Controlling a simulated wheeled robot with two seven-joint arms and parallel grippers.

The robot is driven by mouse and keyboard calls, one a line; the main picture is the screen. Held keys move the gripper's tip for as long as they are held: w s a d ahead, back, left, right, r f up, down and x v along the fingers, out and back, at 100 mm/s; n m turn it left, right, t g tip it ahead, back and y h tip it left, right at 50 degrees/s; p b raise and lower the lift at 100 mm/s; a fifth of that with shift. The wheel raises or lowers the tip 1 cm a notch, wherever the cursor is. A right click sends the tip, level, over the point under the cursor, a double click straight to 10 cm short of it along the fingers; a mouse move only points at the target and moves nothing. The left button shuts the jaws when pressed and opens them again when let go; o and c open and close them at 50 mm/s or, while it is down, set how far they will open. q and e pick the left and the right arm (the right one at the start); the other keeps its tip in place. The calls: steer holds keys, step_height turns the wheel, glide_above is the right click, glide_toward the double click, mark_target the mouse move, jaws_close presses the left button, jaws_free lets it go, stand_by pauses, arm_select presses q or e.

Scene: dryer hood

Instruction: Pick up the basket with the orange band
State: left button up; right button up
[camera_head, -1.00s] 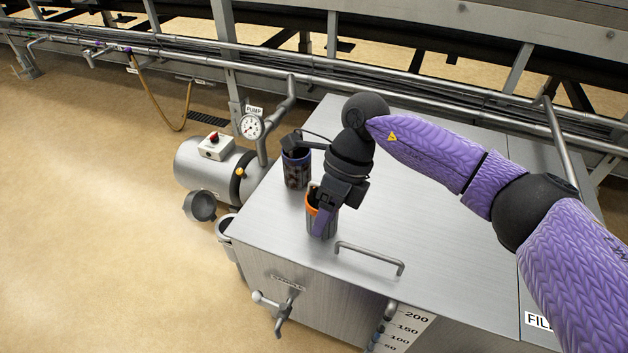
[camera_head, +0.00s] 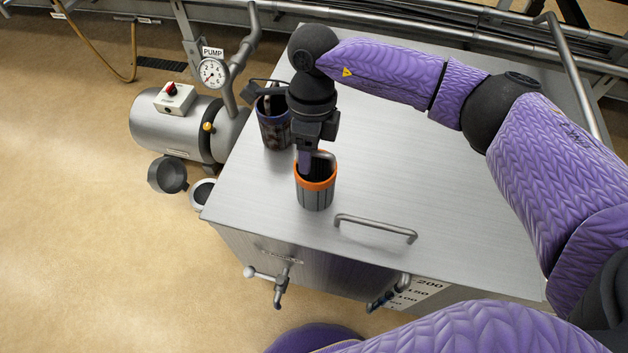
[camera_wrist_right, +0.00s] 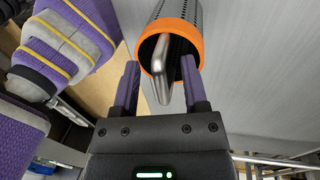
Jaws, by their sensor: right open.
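The basket with the orange band (camera_head: 316,196) stands upright on the steel cabinet top, a dark ribbed cylinder with an orange rim. In the right wrist view its orange rim (camera_wrist_right: 204,45) and bent metal handle (camera_wrist_right: 160,70) show close up. My right gripper (camera_head: 309,166) is over the rim, pointing down. In the wrist view my right gripper (camera_wrist_right: 159,65) is open, its fingers on either side of the handle, which does not look clamped. Whether a finger touches the rim cannot be told. My left gripper is not in view.
A second dark basket with a blue rim (camera_head: 274,128) stands just behind and left, close to my right wrist. A bar handle (camera_head: 375,228) is fixed on the cabinet top (camera_head: 420,170). The pump (camera_head: 178,127) is to the left. The cabinet top is clear to the right.

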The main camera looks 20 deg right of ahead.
steer(key=shift+f, duration=0.1)
jaws_close()
stand_by(0.3)
